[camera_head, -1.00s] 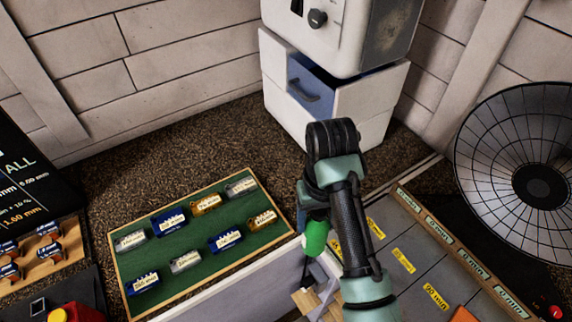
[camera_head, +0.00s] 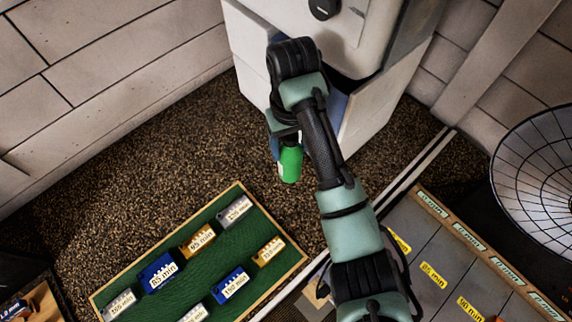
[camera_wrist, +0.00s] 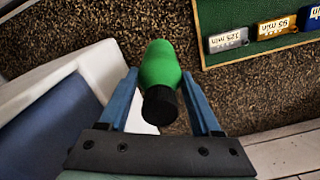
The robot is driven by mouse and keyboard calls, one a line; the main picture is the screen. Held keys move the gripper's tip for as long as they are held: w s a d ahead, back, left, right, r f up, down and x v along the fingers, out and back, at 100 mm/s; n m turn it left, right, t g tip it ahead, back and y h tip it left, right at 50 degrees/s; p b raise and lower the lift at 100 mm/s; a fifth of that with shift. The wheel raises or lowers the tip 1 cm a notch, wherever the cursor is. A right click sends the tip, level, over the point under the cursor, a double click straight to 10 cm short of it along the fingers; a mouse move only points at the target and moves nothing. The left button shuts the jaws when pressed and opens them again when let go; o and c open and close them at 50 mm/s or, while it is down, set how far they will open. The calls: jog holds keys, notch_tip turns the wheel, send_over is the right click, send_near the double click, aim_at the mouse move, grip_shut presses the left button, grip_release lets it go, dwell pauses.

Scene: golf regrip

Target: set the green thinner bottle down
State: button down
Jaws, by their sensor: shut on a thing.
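The green thinner bottle (camera_head: 290,163) hangs below the end of my arm in the head view, above the brown speckled surface. In the wrist view the green bottle (camera_wrist: 160,68) shows its black cap (camera_wrist: 160,105) toward the camera, between the two blue fingers of my gripper (camera_wrist: 162,92). My gripper is shut on the bottle. In the head view the fingers are mostly hidden behind my arm. I cannot tell how far the bottle's base is from the surface.
A green tray (camera_head: 222,252) with several labelled blocks lies at the lower left. A white cabinet (camera_head: 376,118) stands behind and right of the bottle. The speckled surface (camera_head: 170,165) between tray and cabinet is clear. A grey sectioned board (camera_head: 425,255) lies at the right.

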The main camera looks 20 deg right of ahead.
aim_at(291, 136)
notch_tip(291, 136, down, 8)
jog(key=shift+s+r+p, duration=0.1)
jog(key=shift+p, duration=0.85)
jog(key=shift+c, duration=0.4)
grip_release()
notch_tip(291, 136, up, 12)
jog(key=shift+r, duration=0.1)
